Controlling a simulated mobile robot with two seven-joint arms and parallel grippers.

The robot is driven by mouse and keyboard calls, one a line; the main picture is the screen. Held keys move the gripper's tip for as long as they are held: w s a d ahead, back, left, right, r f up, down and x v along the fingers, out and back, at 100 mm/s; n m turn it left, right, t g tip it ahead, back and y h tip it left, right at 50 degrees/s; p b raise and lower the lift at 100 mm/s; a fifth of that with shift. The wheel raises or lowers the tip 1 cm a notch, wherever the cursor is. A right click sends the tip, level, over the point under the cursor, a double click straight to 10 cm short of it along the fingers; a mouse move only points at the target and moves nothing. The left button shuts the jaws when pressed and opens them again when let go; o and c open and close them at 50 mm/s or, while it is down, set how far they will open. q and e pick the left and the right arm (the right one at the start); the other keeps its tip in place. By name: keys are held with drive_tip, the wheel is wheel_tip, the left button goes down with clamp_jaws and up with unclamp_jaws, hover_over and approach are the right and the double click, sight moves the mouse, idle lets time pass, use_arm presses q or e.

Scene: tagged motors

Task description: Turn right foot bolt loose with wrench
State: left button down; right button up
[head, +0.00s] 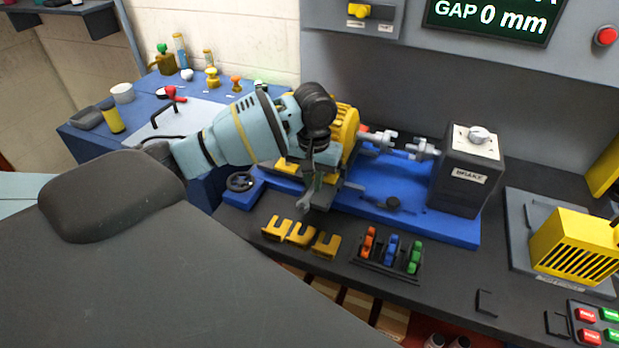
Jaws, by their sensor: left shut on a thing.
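My left gripper (319,152) points down in front of the yellow motor (346,126) and is shut on a grey wrench (316,185). The wrench hangs down with its open jaw low, near the front edge of the blue base plate (385,222). The motor is partly hidden behind my wrist. I cannot make out the right foot bolt, or whether the wrench jaw touches a bolt. My right gripper is not in view.
A dark box marked BRAKE (467,185) stands right of the motor's shaft. Yellow slotted pieces (299,234) and a rack (388,262) of orange, blue and green pieces lie in front. A display (490,16) reads GAP 0 mm. A yellow slotted box (578,247) stands right.

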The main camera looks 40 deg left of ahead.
use_arm(q)
drive_tip(key=shift+w+d+n, duration=0.1)
drive_tip(key=shift+d+n, duration=0.3)
drive_tip(key=shift+n, duration=0.1)
drive_tip(key=shift+d, duration=0.1)
drive_tip(key=shift+w+d+n, duration=0.35)
drive_tip(key=shift+d+n, duration=0.3)
drive_tip(key=shift+n, duration=0.55)
